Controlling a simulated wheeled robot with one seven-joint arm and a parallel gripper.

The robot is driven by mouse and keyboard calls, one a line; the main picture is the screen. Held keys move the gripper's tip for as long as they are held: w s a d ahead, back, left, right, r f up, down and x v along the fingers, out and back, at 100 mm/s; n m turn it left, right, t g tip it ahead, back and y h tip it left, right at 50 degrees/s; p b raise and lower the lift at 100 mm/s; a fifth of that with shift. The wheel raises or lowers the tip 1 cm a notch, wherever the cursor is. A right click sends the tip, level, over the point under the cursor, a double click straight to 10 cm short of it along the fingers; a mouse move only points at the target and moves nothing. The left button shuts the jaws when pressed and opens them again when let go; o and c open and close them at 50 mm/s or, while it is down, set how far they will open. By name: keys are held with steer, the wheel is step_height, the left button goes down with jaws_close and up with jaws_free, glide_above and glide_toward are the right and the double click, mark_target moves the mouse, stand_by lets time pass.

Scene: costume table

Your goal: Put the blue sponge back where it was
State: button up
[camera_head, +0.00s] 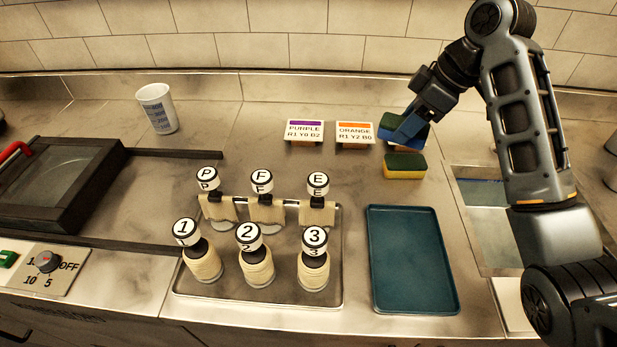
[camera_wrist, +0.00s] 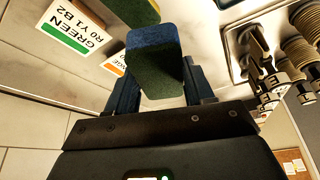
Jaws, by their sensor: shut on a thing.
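The blue sponge (camera_head: 411,132) is held in my gripper (camera_head: 408,124), above the counter at the back right in the head view. In the wrist view the sponge (camera_wrist: 153,66), blue at its far end and dark green nearer, sits between the two fingers of my gripper (camera_wrist: 160,88). A second sponge, green on top and yellow below (camera_head: 404,167), lies flat on the counter just in front of and below the held one. It also shows at the top of the wrist view (camera_wrist: 134,12).
The purple card (camera_head: 304,131) and orange card (camera_head: 355,133) stand left of my gripper; a green card (camera_wrist: 72,32) shows in the wrist view. A teal tray (camera_head: 412,258) is empty in front. Several labelled bottles (camera_head: 254,262) stand left of it. A white measuring cup (camera_head: 157,108) stands farther left.

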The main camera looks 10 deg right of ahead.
steer(key=shift+s+d, duration=0.35)
steer(key=shift+s, duration=0.2)
steer(key=shift+a+f, duration=0.2)
steer(key=shift+a, duration=0.1)
steer(key=w+a+f, duration=0.2)
steer(key=a, duration=0.1)
steer(key=w+a+f, duration=0.2)
steer(key=a, duration=0.1)
steer(key=w+a+f+b, duration=0.1)
steer(key=a+f, duration=0.1)
steer(key=a, duration=0.1)
steer(key=shift+w+a+f, duration=0.2)
steer(key=shift+w, duration=0.2)
steer(key=shift+f, duration=2.05)
steer(key=shift+f, duration=0.15)
steer(key=o, duration=0.9)
steer(key=shift+o, duration=0.2)
